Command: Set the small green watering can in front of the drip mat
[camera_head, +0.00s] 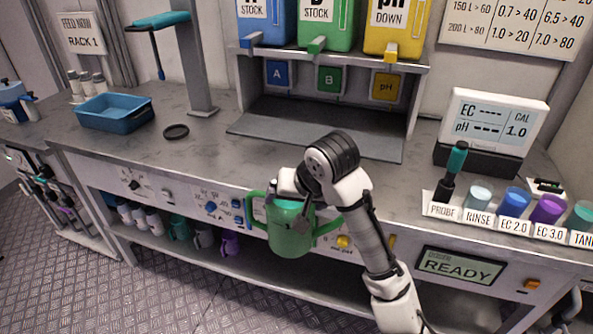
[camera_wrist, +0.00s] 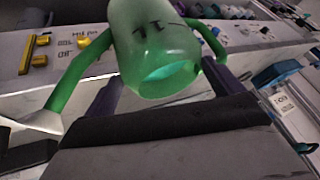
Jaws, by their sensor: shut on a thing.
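The small green watering can (camera_head: 290,232) is held in my gripper (camera_head: 300,200), in front of the bench's front edge and about level with the panel below the top. In the wrist view the can (camera_wrist: 155,50) fills the upper middle, with a curved green arm on each side and a pale tip at the lower left. The gripper fingers (camera_wrist: 165,95) are at its sides, partly hidden. The dark drip mat (camera_head: 300,130) lies on the bench under the stock dispensers, behind my gripper. My arm hides part of the mat's front edge.
A blue tray (camera_head: 114,114) and a black ring (camera_head: 176,132) lie on the bench at left. The probe and labelled cups (camera_head: 515,200) stand at right. Bare bench top (camera_head: 225,160) lies before the mat. More cans and bottles (camera_head: 180,228) sit on the lower shelf.

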